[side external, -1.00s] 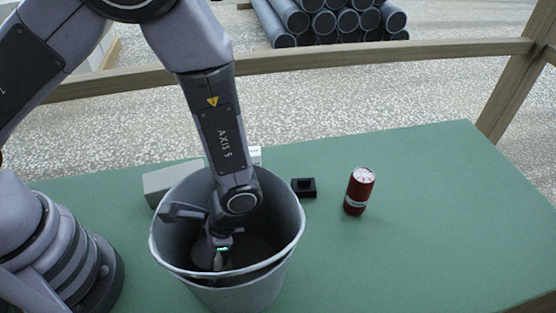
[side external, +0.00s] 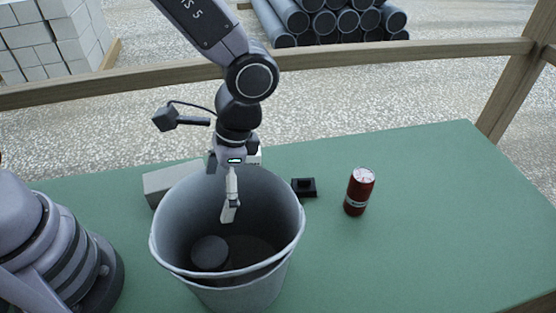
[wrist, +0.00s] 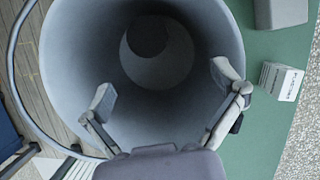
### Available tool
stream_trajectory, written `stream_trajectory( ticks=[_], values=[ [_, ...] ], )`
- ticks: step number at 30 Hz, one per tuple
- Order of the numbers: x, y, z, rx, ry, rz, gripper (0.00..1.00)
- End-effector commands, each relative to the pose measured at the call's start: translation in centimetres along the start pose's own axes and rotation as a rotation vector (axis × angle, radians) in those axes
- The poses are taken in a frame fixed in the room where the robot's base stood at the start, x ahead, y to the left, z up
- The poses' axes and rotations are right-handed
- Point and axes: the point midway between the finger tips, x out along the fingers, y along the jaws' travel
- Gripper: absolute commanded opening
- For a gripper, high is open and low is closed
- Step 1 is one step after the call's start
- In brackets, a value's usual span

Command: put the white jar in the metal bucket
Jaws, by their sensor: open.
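The metal bucket (side external: 168,250) stands upright on the green table, and its inside fills much of the wrist view (wrist: 215,30). A round object (side external: 209,252), grey in the shadow, rests on the bucket's floor; it shows as a dark disc in the wrist view (wrist: 147,36). It appears to be the white jar, but its colour is hard to tell there. No other jar is in view. My gripper (side external: 229,207) points down at the bucket's mouth, above the round object and apart from it. Its fingers are spread and empty in the wrist view (wrist: 164,82).
A red can (side external: 359,192) stands to the right of the bucket, with a small black block (side external: 304,188) between them. A grey block (side external: 170,183) and a small white printed box (wrist: 281,82) are behind the bucket. The table's right side is clear.

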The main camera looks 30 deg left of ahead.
Motion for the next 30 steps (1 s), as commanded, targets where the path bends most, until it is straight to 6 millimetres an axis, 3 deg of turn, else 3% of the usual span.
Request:
stream_trajectory(
  ticks=[1, 6, 12, 18, 21, 30],
  values=[
    [-2.4, -1.7, 0.8, -0.039, 0.058, 0.019, 0.94],
    [-9.1, -7.8, 6.2, -0.187, 0.262, 0.057, 0.94],
    [-13.4, -12.7, 14.8, -0.378, 0.503, 0.045, 0.94],
    [-14.0, -14.2, 22.1, -0.545, 0.693, -0.016, 0.94],
    [-13.8, -14.2, 24.1, -0.596, 0.748, -0.044, 0.94],
    [-13.5, -14.1, 25.5, -0.630, 0.785, -0.066, 0.94]
  ],
)
